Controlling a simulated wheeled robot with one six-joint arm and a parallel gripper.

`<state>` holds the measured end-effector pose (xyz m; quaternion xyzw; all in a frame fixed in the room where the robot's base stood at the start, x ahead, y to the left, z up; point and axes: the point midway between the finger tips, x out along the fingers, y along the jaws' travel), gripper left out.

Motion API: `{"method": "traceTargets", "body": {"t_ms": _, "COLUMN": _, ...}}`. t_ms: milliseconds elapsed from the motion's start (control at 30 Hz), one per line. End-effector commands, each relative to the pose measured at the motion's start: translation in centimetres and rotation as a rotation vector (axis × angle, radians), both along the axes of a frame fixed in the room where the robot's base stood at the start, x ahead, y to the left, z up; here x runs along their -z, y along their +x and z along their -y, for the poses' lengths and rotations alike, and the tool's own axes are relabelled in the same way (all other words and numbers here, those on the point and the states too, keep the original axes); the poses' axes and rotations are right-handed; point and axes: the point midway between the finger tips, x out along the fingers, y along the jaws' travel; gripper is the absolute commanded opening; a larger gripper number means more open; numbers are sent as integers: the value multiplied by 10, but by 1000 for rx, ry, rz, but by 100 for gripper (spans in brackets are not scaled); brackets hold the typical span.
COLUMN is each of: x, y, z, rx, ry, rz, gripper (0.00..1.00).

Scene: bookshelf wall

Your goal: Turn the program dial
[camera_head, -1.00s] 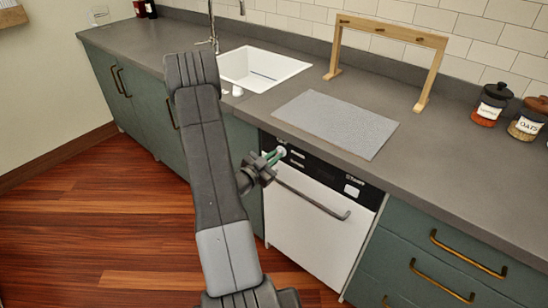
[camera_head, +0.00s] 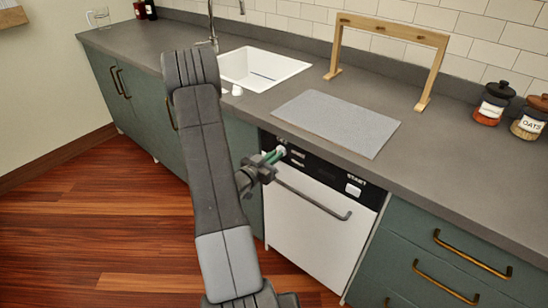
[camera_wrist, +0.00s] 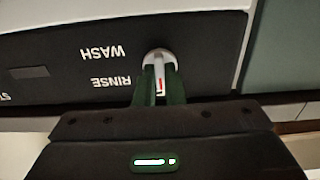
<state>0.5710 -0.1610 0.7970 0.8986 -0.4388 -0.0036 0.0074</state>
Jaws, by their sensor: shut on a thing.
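The program dial (camera_wrist: 159,56) is a pale knob with a red mark, on the black control panel (camera_wrist: 60,60) of the white dishwasher (camera_head: 305,222). In the wrist view the words RINSE and WASH show upside down to its left. My gripper (camera_head: 274,157) reaches the left end of the panel in the head view. Its green fingers (camera_wrist: 158,88) are shut on the dial, one on each side. The fingers hide part of the dial, and in the head view the dial (camera_head: 281,151) is small.
The dishwasher's bar handle (camera_head: 312,199) runs below the panel, with a START button (camera_head: 353,190) at the panel's right. The grey counter (camera_head: 430,150) overhangs above. Drawers with brass handles (camera_head: 470,255) stand to the right. The wooden floor (camera_head: 90,230) is clear at left.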

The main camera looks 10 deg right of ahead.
Motion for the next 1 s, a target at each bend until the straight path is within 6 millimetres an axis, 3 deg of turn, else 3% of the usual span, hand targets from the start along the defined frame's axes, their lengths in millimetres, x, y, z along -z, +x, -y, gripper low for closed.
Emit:
{"method": "traceTargets", "body": {"t_ms": 33, "x": 0, "y": 0, "z": 0, "rx": 0, "ry": 0, "rz": -2, "gripper": 11}}
{"method": "traceTargets", "body": {"t_ms": 133, "x": 0, "y": 0, "z": 0, "rx": 0, "ry": 0, "rz": -1, "gripper": 31}}
{"method": "traceTargets", "body": {"t_ms": 533, "x": 1, "y": -4, "z": -7, "rx": -2, "ry": 1, "rz": 0, "gripper": 31}}
{"method": "traceTargets", "body": {"t_ms": 1000, "x": 1, "y": -61, "z": -81, "rx": -6, "ry": 1, "rz": -1, "gripper": 31}}
